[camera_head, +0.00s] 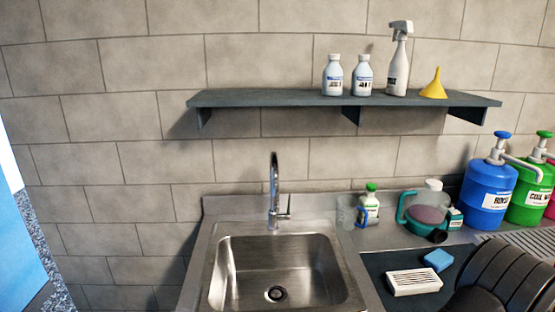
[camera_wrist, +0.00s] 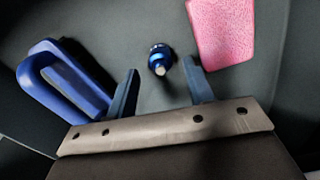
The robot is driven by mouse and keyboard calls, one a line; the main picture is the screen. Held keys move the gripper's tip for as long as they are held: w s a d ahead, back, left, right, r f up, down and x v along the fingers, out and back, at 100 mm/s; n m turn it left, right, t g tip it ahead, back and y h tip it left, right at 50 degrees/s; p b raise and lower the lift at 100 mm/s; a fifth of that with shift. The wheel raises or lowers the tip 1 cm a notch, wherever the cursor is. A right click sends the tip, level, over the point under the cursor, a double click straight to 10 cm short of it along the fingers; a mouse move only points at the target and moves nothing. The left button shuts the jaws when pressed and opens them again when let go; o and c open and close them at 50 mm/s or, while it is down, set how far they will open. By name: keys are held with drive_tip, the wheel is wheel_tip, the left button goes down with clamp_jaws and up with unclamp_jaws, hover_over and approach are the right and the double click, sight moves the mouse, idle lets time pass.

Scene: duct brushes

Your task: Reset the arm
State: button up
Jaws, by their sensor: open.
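My gripper (camera_wrist: 160,88) shows in the wrist view with its two dark blue fingers spread apart. It is open. A small blue cylindrical piece with a pale end (camera_wrist: 160,60) lies on the dark grey surface (camera_wrist: 130,22), in line with the gap between the fingertips. I cannot tell how far below the fingers it is.
In the wrist view, a blue looped handle (camera_wrist: 62,80) lies left of the fingers and a pink pad (camera_wrist: 222,30) lies upper right. The head view shows a steel sink (camera_head: 275,275), a faucet (camera_head: 274,190), a wall shelf (camera_head: 300,98) with bottles, pump jugs (camera_head: 487,195) and a blue sponge (camera_head: 438,260).

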wheel_tip(320, 180, down, 3)
drive_tip(key=shift+r, duration=0.1)
wheel_tip(320, 180, up, 12)
wheel_tip(320, 180, down, 13)
drive_tip(key=shift+r, duration=0.15)
drive_tip(key=r, duration=0.5)
drive_tip(key=shift+s+r, duration=0.2)
drive_tip(key=shift+s, duration=0.1)
drive_tip(key=s+a+r, duration=0.2)
drive_tip(key=s+r, duration=0.5)
drive_tip(key=s, duration=0.4)
wheel_tip(320, 180, up, 10)
drive_tip(key=w+a+n, duration=0.1)
drive_tip(key=w+a, duration=0.2)
drive_tip(key=w, duration=0.4)
drive_tip(key=w+a+n, duration=0.1)
drive_tip(key=w+a, duration=0.2)
drive_tip(key=w, duration=0.5)
drive_tip(key=w+a+n, duration=0.1)
drive_tip(key=w+a, duration=0.3)
drive_tip(key=w, duration=0.3)
drive_tip(key=shift+w+r, duration=0.2)
drive_tip(key=shift+w, duration=0.05)
drive_tip(key=shift+w+a, duration=0.35)
drive_tip(key=shift+w, duration=0.05)
